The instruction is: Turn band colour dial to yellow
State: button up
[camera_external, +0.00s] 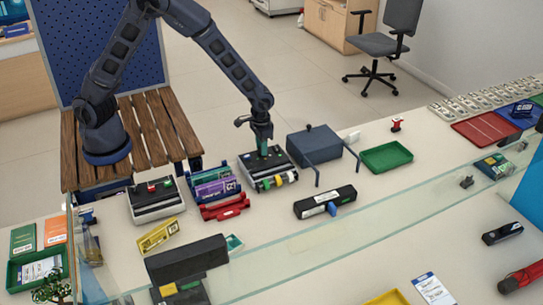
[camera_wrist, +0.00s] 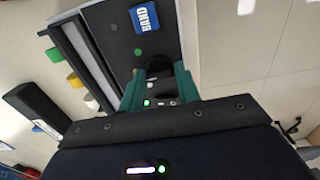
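The band machine (camera_external: 284,164) is a dark-topped box on the counter, with green, yellow and white rolls along its front edge. In the wrist view its dark top (camera_wrist: 109,42) carries a blue BAND label (camera_wrist: 144,18). A dark knob (camera_wrist: 160,66), which looks like the colour dial, sits between the teal fingers of my gripper (camera_wrist: 160,76). My gripper (camera_external: 263,148) points down onto the machine's top. I cannot tell whether the fingers press on the knob. Green dots show near it; the dial's setting is not readable.
A blue-grey box (camera_external: 316,145) stands close to the right of the machine. A rack with purple and green packs (camera_external: 214,184) stands to the left. A black device with a blue tab (camera_external: 325,202) lies in front. A green tray (camera_external: 387,157) is farther right. A glass screen crosses the counter.

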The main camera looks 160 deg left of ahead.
jog(key=o, duration=0.3)
jog(key=shift+o, duration=0.2)
jog(key=shift+r, duration=0.1)
notch_tip(320, 180, up, 11)
jog(key=shift+f, duration=0.2)
dwell(0.5)
